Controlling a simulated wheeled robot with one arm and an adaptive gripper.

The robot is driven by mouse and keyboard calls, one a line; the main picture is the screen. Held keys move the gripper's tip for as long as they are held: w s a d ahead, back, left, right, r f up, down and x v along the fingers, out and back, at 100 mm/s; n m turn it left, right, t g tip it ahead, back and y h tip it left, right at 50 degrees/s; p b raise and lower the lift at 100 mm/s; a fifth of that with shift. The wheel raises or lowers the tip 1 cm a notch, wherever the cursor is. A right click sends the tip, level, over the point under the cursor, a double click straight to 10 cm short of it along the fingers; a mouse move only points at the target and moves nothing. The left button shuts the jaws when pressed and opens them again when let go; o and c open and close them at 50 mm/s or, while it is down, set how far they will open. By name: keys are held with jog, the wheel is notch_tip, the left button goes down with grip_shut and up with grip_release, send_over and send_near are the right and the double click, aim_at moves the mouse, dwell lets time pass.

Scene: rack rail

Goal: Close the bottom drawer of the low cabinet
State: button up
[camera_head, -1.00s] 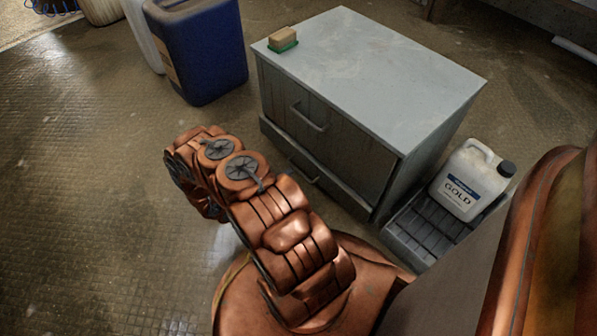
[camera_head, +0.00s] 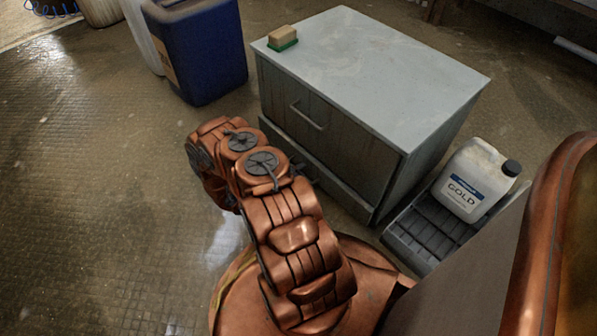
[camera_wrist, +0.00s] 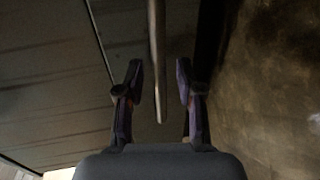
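The low cabinet (camera_head: 385,62) is grey with a pale top and stands right of my arm in the head view. Its bottom drawer (camera_head: 350,198) stands out a little past the upper drawer front (camera_head: 345,135). My arm covers part of the bottom drawer and hides its handle in the head view. In the wrist view, a bar handle (camera_wrist: 157,60) runs down from the top edge, in front of a drawer front. My gripper (camera_wrist: 160,75) is open, its fingers on either side of the bar's lower part. No contact is clear.
A sponge on a green base (camera_head: 283,38) lies on the cabinet top. A blue container (camera_head: 205,55) stands left of the cabinet. A white canister (camera_head: 474,180) stands on a dark ribbed tray (camera_head: 430,225) at the right. The floor at the left is free.

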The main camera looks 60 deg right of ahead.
jog(key=shift+c, duration=0.4)
grip_shut()
jog(key=shift+r+p+x, duration=0.25)
jog(key=shift+p+x, duration=0.25)
jog(key=shift+x, duration=0.75)
jog(key=shift+w+d, duration=0.1)
jog(key=shift+d, duration=0.05)
jog(key=shift+o, duration=0.4)
grip_release()
